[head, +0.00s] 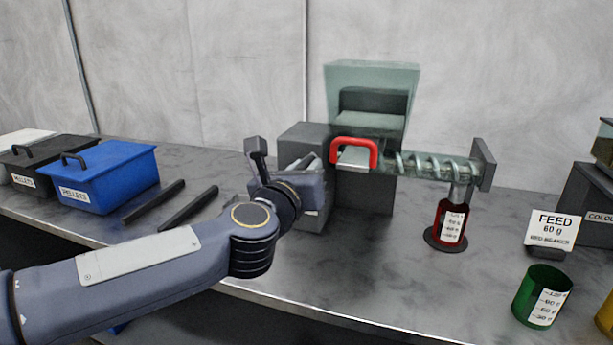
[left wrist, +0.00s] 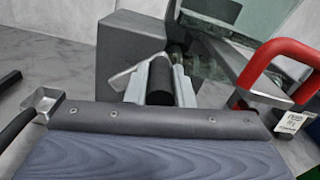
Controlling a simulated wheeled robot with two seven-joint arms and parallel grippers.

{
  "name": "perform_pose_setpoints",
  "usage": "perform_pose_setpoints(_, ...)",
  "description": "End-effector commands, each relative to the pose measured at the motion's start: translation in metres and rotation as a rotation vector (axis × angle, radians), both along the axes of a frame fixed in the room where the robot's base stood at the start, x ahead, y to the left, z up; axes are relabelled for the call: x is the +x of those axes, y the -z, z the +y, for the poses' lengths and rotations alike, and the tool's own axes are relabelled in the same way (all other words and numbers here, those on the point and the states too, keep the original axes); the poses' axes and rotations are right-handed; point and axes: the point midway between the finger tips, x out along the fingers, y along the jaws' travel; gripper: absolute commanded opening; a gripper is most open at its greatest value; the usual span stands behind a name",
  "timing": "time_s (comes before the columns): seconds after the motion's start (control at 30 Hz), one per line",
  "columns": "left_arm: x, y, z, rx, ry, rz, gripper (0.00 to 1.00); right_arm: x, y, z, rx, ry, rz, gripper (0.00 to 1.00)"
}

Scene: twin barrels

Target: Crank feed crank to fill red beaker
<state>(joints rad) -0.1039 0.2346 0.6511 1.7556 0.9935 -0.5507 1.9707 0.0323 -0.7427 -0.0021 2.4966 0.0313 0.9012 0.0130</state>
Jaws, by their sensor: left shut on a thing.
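The feeder has a clear hopper (head: 372,75) with dark material inside, a grey housing (head: 372,197) and a clear tube with a screw (head: 435,166) running right. The red beaker (head: 452,222) stands upright on a dark round base below the tube's spout; its fill level is hard to read. My left gripper (head: 308,163) is at the left side of the feeder. In the left wrist view its fingers (left wrist: 160,75) are shut on the black crank grip (left wrist: 160,82), beside a pale metal crank arm (left wrist: 127,76). My right gripper is out of view.
A red handle (head: 354,148) juts from the feeder close to my left gripper. A sign (head: 553,229) reads "FEED 60 g RED BEAKER". A green beaker (head: 541,295) stands front right. A blue pellet box (head: 105,175) and two dark bars are at left.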

Motion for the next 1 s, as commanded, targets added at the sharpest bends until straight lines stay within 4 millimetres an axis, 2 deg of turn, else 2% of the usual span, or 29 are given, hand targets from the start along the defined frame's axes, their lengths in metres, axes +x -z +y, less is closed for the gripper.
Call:
perform_pose_setpoints(0.07,0.000,0.001,0.000,0.001,-0.002,0.001,0.00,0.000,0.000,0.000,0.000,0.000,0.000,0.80)
perform_pose_setpoints(0.1,0.001,0.001,0.001,0.001,-0.002,0.001,0.26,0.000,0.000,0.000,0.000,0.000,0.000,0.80)
perform_pose_setpoints(0.23,0.000,0.001,0.000,0.002,-0.001,0.000,0.43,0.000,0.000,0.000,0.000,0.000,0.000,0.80)
perform_pose_setpoints(0.57,-0.003,0.000,0.001,0.003,0.000,-0.001,0.43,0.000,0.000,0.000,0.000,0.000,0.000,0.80)
perform_pose_setpoints(1.0,-0.065,-0.001,0.022,0.003,-0.002,-0.003,0.43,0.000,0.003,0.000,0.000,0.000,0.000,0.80)
